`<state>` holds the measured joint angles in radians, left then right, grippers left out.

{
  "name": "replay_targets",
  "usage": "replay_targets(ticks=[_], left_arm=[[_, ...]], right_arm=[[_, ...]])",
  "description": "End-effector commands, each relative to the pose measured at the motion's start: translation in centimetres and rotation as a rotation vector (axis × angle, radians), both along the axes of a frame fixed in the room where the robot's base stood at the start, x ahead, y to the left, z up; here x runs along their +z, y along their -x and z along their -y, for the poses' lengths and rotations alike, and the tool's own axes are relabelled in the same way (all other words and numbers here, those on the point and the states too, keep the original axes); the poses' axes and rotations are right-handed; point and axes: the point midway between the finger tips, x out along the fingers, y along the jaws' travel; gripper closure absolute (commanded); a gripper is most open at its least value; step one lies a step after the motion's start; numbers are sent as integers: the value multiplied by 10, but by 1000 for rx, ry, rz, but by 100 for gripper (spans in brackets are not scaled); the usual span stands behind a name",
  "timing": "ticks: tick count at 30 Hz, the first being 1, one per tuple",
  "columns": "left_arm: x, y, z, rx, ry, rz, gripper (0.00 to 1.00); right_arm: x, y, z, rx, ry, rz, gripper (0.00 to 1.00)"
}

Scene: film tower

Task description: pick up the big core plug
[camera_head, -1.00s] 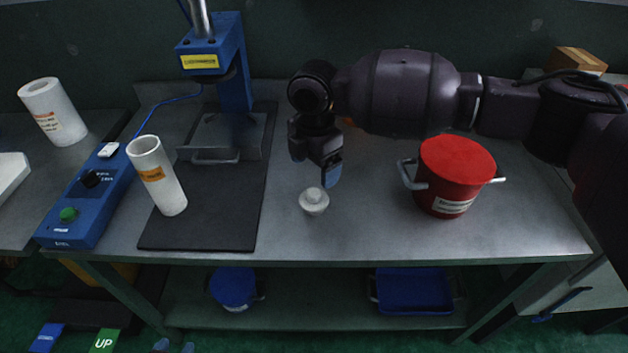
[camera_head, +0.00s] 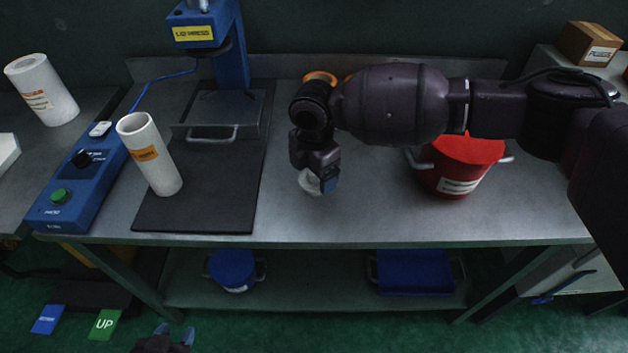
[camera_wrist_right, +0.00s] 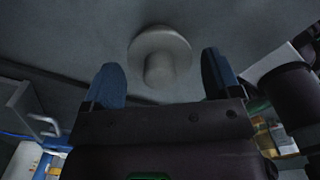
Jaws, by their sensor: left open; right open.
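The big core plug (camera_head: 308,184), a pale round disc with a knob, stands on the metal table and is partly hidden by my right gripper (camera_head: 322,181) in the head view. In the right wrist view the plug (camera_wrist_right: 158,45) shows its wide flange and its knob between and just beyond the two blue fingertips. My right gripper (camera_wrist_right: 161,78) is open, with a gap to the plug on both sides in that view. My left gripper (camera_head: 175,333) is open and empty at the bottom edge of the head view, low in front of the table.
A red pot (camera_head: 460,180) stands to the right, partly behind my right arm. A white tube (camera_head: 150,155) stands on the black mat (camera_head: 200,210) by the blue press (camera_head: 228,55). A blue control box (camera_head: 75,185) lies at left. The table's front middle is clear.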

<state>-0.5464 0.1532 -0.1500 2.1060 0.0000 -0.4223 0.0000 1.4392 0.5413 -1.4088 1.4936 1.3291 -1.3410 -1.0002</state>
Motion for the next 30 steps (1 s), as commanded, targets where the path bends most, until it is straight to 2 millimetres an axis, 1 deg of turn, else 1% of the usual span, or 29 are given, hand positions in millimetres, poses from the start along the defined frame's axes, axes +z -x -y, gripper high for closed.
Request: replay_targets(ticks=[1, 4, 11, 14, 18, 19, 26, 30], left_arm=[[-4, 2, 0, -1, -1, -7, 57], [-6, 2, -1, -2, -3, -10, 57], [-3, 0, -1, -3, -3, -3, 57], [-3, -1, -1, -2, -2, -3, 57], [-3, -1, 0, -2, -1, -3, 57], [-3, -1, 0, 0, -1, -3, 57], [-2, -1, 1, 5, 5, -1, 57], [1, -3, 2, 7, 6, 5, 57]], right_arm=[[-10, 0, 0, -1, 0, -4, 17], [-19, 0, 0, -1, 1, -2, 17], [-18, -1, 0, -1, 0, 1, 17], [-18, -1, 0, -1, -1, 1, 30], [-19, 0, 0, -1, 0, 0, 52], [-19, 0, 0, -1, 0, 0, 55], [-18, 0, 0, -1, 0, 0, 55], [-8, -1, 0, -1, -1, 2, 55]])
